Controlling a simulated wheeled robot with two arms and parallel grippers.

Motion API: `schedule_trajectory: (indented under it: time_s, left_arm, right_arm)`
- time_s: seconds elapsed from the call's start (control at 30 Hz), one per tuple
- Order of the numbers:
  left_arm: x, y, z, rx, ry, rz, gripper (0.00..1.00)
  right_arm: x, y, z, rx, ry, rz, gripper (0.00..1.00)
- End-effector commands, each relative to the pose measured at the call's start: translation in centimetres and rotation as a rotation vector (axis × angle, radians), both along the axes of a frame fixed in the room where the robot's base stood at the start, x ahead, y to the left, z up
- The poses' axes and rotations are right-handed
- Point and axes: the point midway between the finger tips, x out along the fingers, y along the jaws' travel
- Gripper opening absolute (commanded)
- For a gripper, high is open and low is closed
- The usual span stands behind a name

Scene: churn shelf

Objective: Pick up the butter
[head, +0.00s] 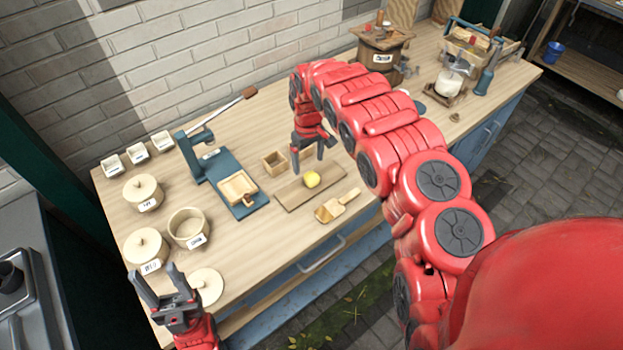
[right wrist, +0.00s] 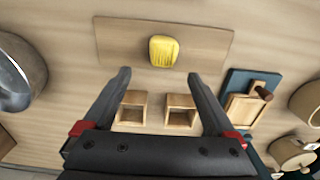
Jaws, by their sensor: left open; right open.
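The butter (head: 312,179) is a small yellow lump on a flat wooden board (head: 290,197) near the middle of the workbench. In the right wrist view the butter (right wrist: 163,51) has a ridged top and lies on the board (right wrist: 120,40), beyond my fingertips. My right gripper (head: 309,160) is open and empty, pointing down above the bench just behind the butter; its fingers (right wrist: 160,75) are spread with the butter roughly centred between their lines. My left gripper (head: 154,274) is open and empty at the bench's front left corner.
A wooden paddle (head: 337,205) lies in front of the board. Small square wooden boxes (head: 275,163) (right wrist: 180,110) stand behind it. A blue press (head: 222,180) stands left, with lidded crocks (head: 143,190) further left. A wooden churn (head: 381,50) stands at the back right.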

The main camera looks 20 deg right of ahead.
Motion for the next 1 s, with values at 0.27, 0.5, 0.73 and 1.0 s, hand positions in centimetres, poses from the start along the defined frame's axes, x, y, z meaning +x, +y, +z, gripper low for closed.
schedule_trajectory:
  time_s: [0.27, 0.5, 0.73, 1.0]
  left_arm:
    - [0.0, 0.0, 1.4, 0.000, 0.000, 0.000, 0.55]
    - [0.0, 0.0, 2.6, 0.000, 0.000, 0.000, 0.55]
    - [0.0, 0.0, 2.8, 0.000, 0.000, 0.000, 0.55]
    - [0.0, 0.0, 2.8, 0.000, 0.000, 0.000, 0.55]
  right_arm:
    - [-0.1, 0.3, -1.4, 0.002, 0.001, 0.001, 0.91]
    - [0.0, 0.6, -4.1, 0.004, -0.001, 0.000, 0.91]
    - [-0.1, 0.5, -5.4, 0.002, 0.002, 0.000, 0.91]
    - [0.0, 0.4, -5.4, 0.000, -0.001, -0.001, 0.89]
